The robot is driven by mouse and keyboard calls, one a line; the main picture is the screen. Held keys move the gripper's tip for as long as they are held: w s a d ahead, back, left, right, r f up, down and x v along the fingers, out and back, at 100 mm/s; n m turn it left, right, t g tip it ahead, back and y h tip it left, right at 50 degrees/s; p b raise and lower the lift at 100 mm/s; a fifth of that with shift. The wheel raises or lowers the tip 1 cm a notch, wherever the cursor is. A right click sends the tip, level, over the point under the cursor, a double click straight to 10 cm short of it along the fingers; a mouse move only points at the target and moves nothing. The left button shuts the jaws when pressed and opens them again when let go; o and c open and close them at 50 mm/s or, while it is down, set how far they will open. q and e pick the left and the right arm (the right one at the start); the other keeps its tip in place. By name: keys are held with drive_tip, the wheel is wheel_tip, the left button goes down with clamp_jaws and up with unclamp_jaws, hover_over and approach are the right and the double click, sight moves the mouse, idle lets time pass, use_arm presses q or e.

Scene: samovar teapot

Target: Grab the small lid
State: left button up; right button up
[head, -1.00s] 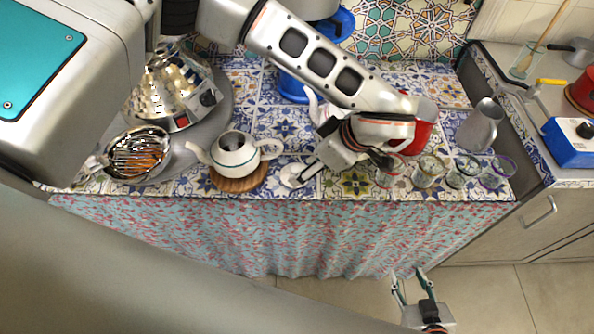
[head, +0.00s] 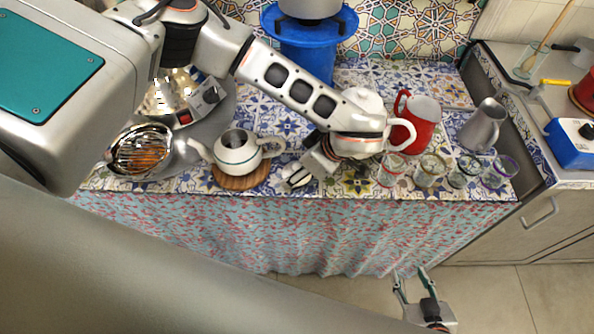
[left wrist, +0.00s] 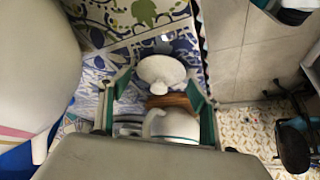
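The small white lid (left wrist: 161,72) lies on the patterned tile counter near its front edge. It sits in front of my left gripper (left wrist: 160,74), between the two green-edged fingertips, which are apart. In the head view, my left gripper (head: 299,177) is low over the lid and mostly hides it; whether the fingers touch it I cannot tell. The small white teapot (head: 238,155), with an uncovered top, stands on a round wooden coaster (head: 240,182) just left of the gripper. My right gripper (head: 412,277) is open and empty, low in front of the counter.
A larger white teapot (head: 367,101) stands partly behind my left arm. A red pitcher (head: 422,118), several small glasses (head: 430,171) and a metal jug (head: 484,125) stand at right. The samovar tray and metal basket (head: 141,150) are at left.

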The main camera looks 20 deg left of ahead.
use_arm(q)
drive_tip(key=c, duration=0.6)
